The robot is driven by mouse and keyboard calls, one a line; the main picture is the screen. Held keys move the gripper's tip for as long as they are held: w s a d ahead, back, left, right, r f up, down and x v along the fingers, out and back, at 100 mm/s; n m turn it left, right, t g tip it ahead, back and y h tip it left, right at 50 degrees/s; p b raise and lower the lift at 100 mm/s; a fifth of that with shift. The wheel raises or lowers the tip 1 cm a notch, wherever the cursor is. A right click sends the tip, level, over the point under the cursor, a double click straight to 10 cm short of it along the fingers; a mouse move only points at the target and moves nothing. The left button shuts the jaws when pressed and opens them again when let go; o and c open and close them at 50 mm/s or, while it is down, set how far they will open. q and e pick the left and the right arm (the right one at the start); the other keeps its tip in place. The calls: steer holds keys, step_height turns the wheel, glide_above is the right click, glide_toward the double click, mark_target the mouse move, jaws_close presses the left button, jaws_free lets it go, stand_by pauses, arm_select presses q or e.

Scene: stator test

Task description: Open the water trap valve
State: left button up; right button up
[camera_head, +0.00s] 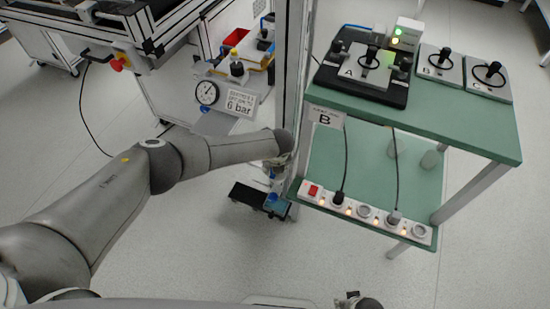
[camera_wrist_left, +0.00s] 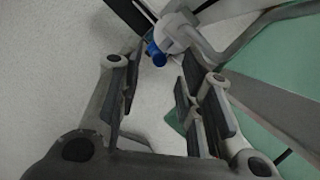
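In the left wrist view a small blue knob (camera_wrist_left: 156,54) sits on a pale rounded body (camera_wrist_left: 176,32), which looks like the water trap. My left gripper (camera_wrist_left: 160,75) is open, its two dark-padded fingers spread on either side. The knob lies just beyond the fingertips, near the gap between them, and does not appear gripped. In the head view my left arm reaches the post beside the green bench; its hand and the knob are largely hidden there. A grey and black part at the bottom edge may be my right gripper (camera_head: 362,302); its fingers cannot be made out.
A green bench (camera_head: 465,130) right of the post (camera_head: 291,70) carries stations A, B and C, with a lit power strip (camera_head: 365,213) on its lower shelf. A gauge (camera_head: 207,93) and a "6 bar" sign (camera_head: 241,103) stand left of the post. A dark object (camera_head: 250,199) is low beside it.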

arm_select(q)
steer(key=v, duration=0.7)
steer(key=shift+r, duration=0.2)
steer(key=shift+s, duration=0.1)
